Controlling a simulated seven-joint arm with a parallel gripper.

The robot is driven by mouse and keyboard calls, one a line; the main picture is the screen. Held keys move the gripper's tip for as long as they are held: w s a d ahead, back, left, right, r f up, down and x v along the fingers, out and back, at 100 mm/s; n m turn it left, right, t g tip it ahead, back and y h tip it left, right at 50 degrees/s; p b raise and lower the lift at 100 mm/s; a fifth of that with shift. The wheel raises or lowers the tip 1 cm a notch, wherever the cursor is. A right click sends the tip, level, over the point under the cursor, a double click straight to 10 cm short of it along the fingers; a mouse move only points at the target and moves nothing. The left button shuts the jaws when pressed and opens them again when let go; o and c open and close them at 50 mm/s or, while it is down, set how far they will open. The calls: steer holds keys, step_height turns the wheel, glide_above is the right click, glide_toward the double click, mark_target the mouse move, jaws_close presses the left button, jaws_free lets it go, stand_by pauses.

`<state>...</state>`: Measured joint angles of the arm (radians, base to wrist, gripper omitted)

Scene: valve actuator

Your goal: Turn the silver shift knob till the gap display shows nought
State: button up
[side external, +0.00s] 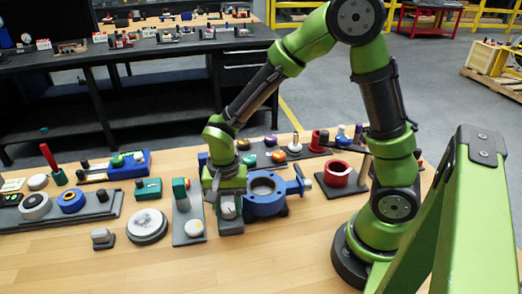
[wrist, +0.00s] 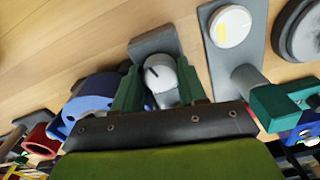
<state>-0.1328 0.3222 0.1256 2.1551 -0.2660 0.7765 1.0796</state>
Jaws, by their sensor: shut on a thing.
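The silver knob (wrist: 160,74) has a dark pointer line and sits on a grey base plate (wrist: 152,44). It also shows low under my wrist in the side view (side external: 228,210). My gripper (wrist: 160,92) points down over the knob, with one green finger on each side, shut on it. The knob's lower part is hidden between the fingers. I cannot make out a readable gap display in either view. A small boxed panel (side external: 12,186) at the far left is too small to read.
A blue valve body (side external: 265,194) stands close beside my gripper. On the other side is a grey plate with a white dial (side external: 194,228) and a green-topped post (side external: 180,190). A red ring (side external: 337,174) stands farther right. The table front is clear.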

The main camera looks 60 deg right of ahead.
mark_target(229, 207)
steer(key=n, duration=0.5)
steer(key=shift+n, duration=0.3)
steer(key=n, duration=0.5)
steer(key=shift+d, duration=0.1)
steer(key=n, duration=0.5)
steer(key=shift+n, duration=0.4)
steer(key=shift+r+n, duration=0.1)
steer(key=shift+n, duration=2.1)
steer(key=o, duration=1.1)
steer(key=shift+c, duration=0.2)
step_height(229, 207, up, 17)
